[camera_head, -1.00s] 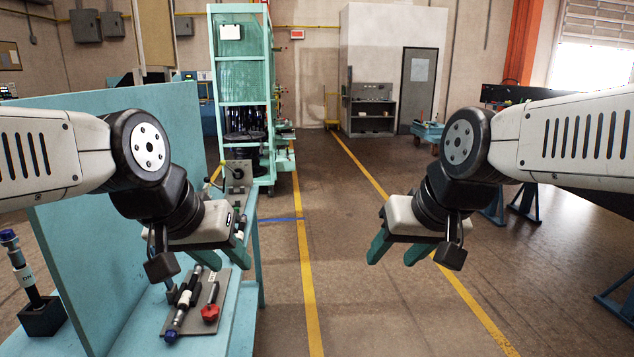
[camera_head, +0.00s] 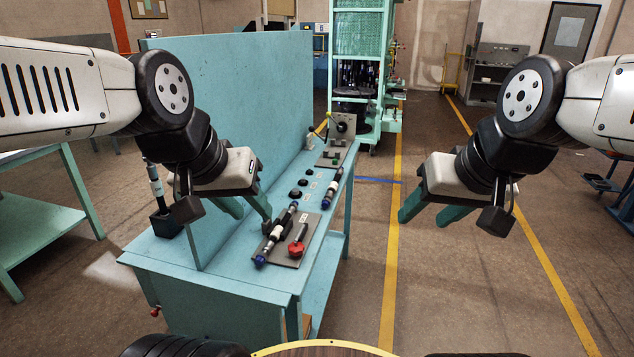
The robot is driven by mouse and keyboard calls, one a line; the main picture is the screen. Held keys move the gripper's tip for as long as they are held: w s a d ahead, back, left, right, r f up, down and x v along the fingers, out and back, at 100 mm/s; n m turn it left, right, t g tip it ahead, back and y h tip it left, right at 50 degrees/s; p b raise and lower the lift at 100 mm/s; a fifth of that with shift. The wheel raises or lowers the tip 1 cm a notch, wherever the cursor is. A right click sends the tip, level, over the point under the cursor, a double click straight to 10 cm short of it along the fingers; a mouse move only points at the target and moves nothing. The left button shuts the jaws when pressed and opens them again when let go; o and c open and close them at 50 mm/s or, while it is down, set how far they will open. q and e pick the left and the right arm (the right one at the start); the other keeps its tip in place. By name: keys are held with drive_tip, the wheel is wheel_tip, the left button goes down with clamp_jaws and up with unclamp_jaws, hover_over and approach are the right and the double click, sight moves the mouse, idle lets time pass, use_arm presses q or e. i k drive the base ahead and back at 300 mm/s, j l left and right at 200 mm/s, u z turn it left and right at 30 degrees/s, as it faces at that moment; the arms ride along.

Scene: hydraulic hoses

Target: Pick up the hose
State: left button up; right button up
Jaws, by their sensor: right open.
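A dark hose with blue end caps and a white label (camera_head: 277,232) lies on a grey plate (camera_head: 290,262) on the teal workbench. Another hose with blue ends (camera_head: 332,188) lies further back on the bench. A third hose (camera_head: 155,184) stands upright in a black holder (camera_head: 166,224) left of the bench's divider panel. My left gripper (camera_head: 253,216) is open and empty; in the picture its fingers show just left of the hose on the plate, and I cannot tell how far above the bench they are. My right gripper (camera_head: 423,220) is open and empty over the floor to the right.
The tall teal panel (camera_head: 240,110) divides the bench lengthwise. A red knob (camera_head: 296,249) sits on the plate beside the hose. A control box (camera_head: 342,125) and a tall teal rack (camera_head: 362,60) stand behind. The floor right of the bench is clear.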

sight(333, 186)
drive_tip(key=i+l+u, duration=0.4)
drive_tip(key=l, duration=0.25)
drive_tip(key=l+u, duration=0.15)
drive_tip(key=l, duration=0.2)
drive_tip(key=i+l+u, duration=0.2)
drive_tip(key=l, duration=0.15)
drive_tip(key=k, duration=0.1)
